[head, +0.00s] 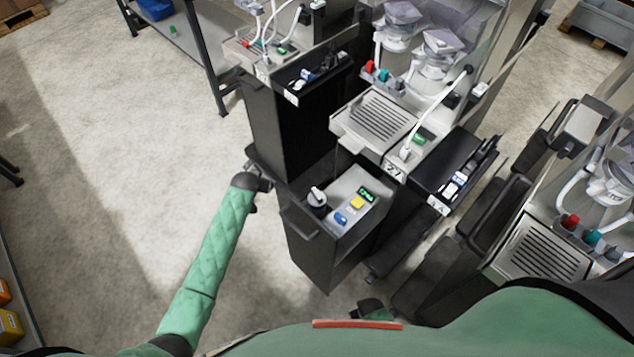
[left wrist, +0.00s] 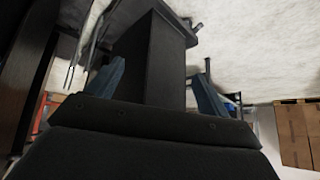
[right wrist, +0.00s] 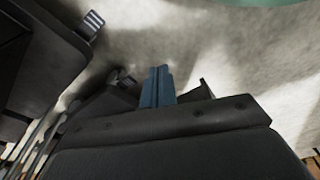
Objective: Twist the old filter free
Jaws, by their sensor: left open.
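A dark pulled-out unit (head: 322,245) stands in the middle of the head view. On its top is a dark round part with a pale cap (head: 317,196); I cannot tell whether it is the old filter. My left gripper (head: 254,182) is left of this unit and apart from the round part. In the left wrist view the left gripper (left wrist: 160,72) has its blue fingers wide apart, with a dark cabinet body (left wrist: 148,60) beyond and nothing between them. My right gripper (right wrist: 158,72) has its blue fingers together and holds nothing visible.
A dispenser with a slotted drip tray (head: 374,118) stands behind. Another drip tray (head: 542,250) is at right. The floor at left is clear.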

